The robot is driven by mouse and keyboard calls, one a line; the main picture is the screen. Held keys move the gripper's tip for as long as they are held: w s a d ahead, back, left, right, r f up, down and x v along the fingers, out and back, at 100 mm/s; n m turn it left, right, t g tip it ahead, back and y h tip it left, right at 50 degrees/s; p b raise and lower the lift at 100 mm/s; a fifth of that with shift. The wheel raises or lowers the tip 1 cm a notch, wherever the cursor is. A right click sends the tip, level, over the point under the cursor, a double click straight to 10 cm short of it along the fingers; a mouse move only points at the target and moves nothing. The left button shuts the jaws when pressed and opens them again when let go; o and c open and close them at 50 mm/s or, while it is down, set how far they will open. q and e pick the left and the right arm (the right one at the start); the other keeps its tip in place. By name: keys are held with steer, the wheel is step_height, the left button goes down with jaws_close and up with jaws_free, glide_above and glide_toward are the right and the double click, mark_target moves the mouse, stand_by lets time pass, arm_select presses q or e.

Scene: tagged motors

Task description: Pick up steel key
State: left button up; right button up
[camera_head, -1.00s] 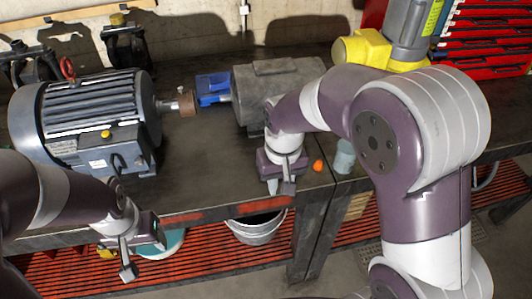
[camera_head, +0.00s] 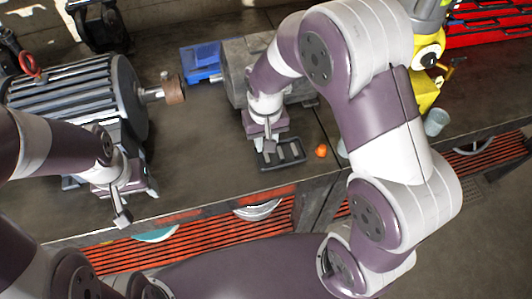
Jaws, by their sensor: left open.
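I cannot make out a steel key for sure in this view. A small dark slotted tray (camera_head: 293,151) lies on the bench near its front edge, and my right gripper (camera_head: 268,143) is over its left part, pointing down. The gripper hides some of the tray, and I cannot tell whether its jaws are open or touch anything. My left gripper (camera_head: 121,212) is open at the bench's front edge, below the large blue-grey motor (camera_head: 75,90). I see nothing in it. The motor's shaft with a brown collar (camera_head: 174,90) points right.
A grey motor (camera_head: 236,68) stands behind my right gripper, beside a blue part (camera_head: 201,62). A small orange object (camera_head: 320,151) lies right of the tray. A grey cup (camera_head: 436,122) and a yellow device (camera_head: 425,88) stand farther right. The bench between my grippers is clear.

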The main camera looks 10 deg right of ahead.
mark_target(266, 156)
step_height(266, 156, down, 5)
steer(key=shift+d+f+p, duration=0.1)
steer(key=shift+p, duration=0.25)
jaws_close()
